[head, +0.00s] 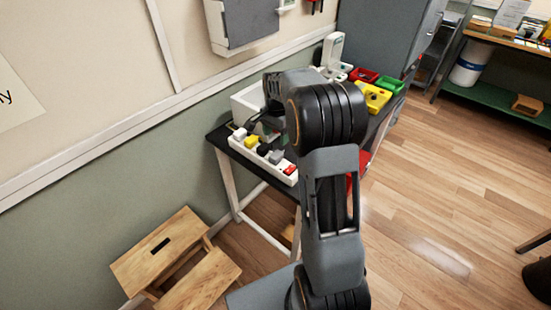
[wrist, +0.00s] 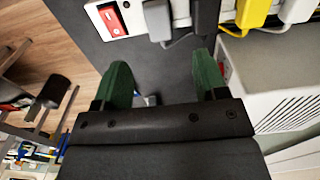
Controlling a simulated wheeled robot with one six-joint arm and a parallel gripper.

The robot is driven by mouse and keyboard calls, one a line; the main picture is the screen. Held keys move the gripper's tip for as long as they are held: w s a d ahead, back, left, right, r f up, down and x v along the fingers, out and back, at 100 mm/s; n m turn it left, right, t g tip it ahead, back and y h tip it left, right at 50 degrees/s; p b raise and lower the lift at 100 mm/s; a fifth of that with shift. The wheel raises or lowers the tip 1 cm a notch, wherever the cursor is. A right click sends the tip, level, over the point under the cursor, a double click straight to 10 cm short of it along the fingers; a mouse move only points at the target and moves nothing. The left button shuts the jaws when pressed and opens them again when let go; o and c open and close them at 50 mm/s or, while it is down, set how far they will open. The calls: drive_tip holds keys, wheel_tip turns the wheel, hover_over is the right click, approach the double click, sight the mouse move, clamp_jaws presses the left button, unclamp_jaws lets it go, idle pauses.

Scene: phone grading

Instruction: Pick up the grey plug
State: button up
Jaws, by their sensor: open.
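The grey plug (head: 276,157) sits in a white power strip (head: 234,146) near the front edge of the dark table, between the black plug and the red switch. In the wrist view the grey plug (wrist: 157,20) is at the top edge, partly cut off, beyond my fingertips. My gripper (wrist: 163,75) shows two green fingers, spread apart with nothing between them. They point toward the strip, with a gap to the grey plug. In the head view my arm hides most of the gripper.
A black plug (wrist: 205,16) is beside the grey one, then a yellow plug (head: 251,141) and a white plug (head: 240,133). The red switch (head: 290,170) is on the other side. A white vented box (wrist: 290,105) stands close by. Colored trays (head: 388,84) lie farther back.

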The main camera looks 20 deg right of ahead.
sight(276, 155)
drive_tip(key=shift+s+a+f+p, duration=0.1)
drive_tip(key=shift+f+p, duration=0.1)
drive_tip(key=shift+f, duration=2.3)
drive_tip(key=shift+s+a+f+p, duration=0.1)
drive_tip(key=shift+f+p, duration=0.1)
drive_tip(key=shift+f, duration=2.3)
drive_tip(key=c, duration=1.1)
